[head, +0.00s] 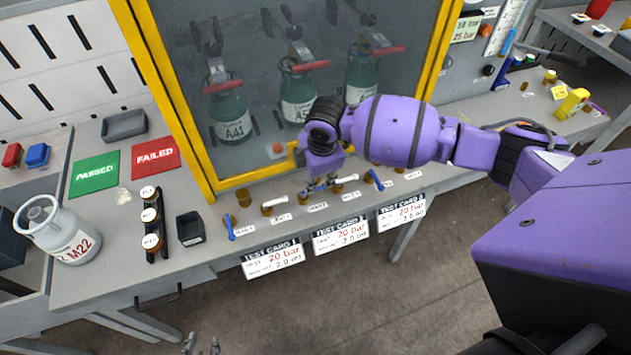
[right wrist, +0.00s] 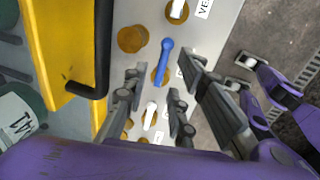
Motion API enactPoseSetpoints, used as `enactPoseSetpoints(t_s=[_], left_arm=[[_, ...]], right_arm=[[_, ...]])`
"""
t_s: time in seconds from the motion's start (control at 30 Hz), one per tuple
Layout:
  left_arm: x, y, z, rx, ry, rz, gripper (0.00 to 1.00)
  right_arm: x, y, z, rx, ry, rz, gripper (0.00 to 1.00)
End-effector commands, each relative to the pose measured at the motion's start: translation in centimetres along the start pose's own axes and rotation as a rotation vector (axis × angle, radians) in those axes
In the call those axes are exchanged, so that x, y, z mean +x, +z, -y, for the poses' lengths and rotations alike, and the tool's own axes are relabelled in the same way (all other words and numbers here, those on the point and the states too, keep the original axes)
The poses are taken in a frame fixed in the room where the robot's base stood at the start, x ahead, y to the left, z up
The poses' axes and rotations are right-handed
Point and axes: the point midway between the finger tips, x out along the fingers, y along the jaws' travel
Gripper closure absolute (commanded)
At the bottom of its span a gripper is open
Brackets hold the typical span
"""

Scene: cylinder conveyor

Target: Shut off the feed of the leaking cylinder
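Three green cylinders hang behind the yellow-framed window in the head view: A41 (head: 232,122), a middle one (head: 297,98) and a right one (head: 362,75). No leak is visible. Blue and white levers line the bench front. The left blue lever (head: 230,228) points toward the front edge; the right blue lever (head: 375,180) is angled. My right gripper (head: 318,186) is open over the middle valves. In the right wrist view its open fingers (right wrist: 157,88) straddle a blue lever (right wrist: 165,52), lying roughly along the row; contact is unclear. My left gripper (head: 203,345) shows its tips, apart, at the bottom edge.
White levers (head: 275,204) flank the blue ones. A black door handle (right wrist: 101,60) and the yellow frame (right wrist: 62,35) are close beside my right gripper. Test cards (head: 341,235) hang from the front edge. Cylinder M22 (head: 60,232) stands at the left.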

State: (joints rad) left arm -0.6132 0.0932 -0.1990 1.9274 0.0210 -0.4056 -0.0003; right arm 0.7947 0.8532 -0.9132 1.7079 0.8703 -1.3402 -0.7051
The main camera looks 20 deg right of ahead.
Motion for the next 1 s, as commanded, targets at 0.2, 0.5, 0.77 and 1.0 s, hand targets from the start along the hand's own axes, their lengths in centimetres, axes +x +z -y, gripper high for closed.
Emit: enactPoseSetpoints(t_s=[0.2,0.5,0.77,1.0], left_arm=[[0.0,0.0,0.0,0.001,0.000,0.000,0.75],[0.0,0.1,0.1,0.001,0.000,0.001,0.75],[0.0,0.1,0.1,0.001,0.000,0.001,0.75],[0.0,0.1,0.1,0.001,0.000,0.002,0.75]], right_arm=[[-4.8,0.1,-0.1,-0.002,0.005,0.001,0.75],[-7.9,0.1,-0.1,0.000,0.002,0.002,0.75],[-8.0,0.1,-0.1,0.001,0.002,0.001,0.75],[-8.0,0.0,-0.1,0.001,0.002,0.001,0.75]])
